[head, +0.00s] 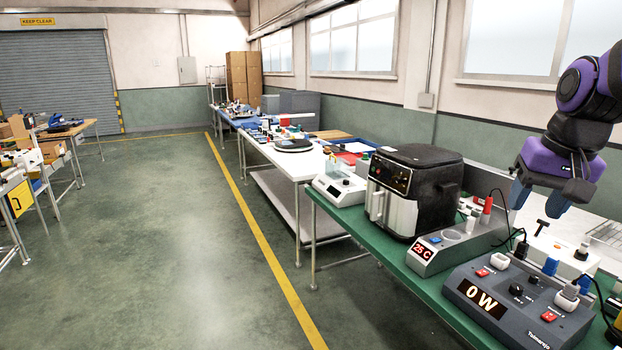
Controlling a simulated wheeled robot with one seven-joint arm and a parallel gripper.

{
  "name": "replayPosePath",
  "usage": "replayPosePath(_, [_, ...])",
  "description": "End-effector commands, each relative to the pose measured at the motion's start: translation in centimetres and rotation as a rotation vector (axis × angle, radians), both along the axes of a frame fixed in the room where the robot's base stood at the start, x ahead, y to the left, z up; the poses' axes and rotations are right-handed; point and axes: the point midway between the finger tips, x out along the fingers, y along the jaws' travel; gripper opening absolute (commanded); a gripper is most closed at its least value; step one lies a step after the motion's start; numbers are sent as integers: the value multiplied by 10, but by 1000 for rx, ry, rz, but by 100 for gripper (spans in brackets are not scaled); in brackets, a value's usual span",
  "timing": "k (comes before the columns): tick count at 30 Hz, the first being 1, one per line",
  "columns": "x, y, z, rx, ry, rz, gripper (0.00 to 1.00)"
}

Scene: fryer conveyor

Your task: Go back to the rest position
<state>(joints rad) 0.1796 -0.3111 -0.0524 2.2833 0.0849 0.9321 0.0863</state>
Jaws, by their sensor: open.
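My gripper (541,199) is at the right of the head view, at the end of my purple and black arm. Its blue fingers point down and stand apart, with nothing seen between them. It is raised above the green table (420,290), over the devices at its back right. A black and silver air fryer (415,190) stands on the table to the left of my gripper, apart from it.
Below my gripper are a power box (520,305) reading 0 W and a grey unit (455,248) reading 25 C, with cables and plugs. A white device (340,185) stands left of the fryer.

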Motion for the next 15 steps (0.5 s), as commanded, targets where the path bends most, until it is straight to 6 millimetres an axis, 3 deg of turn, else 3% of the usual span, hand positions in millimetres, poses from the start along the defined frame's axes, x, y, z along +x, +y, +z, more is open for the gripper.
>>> replayPosePath(6, [-56,37,12,-60,-91,145,51])
replayPosePath(15, [-116,64,8,-132,-191,296,51])
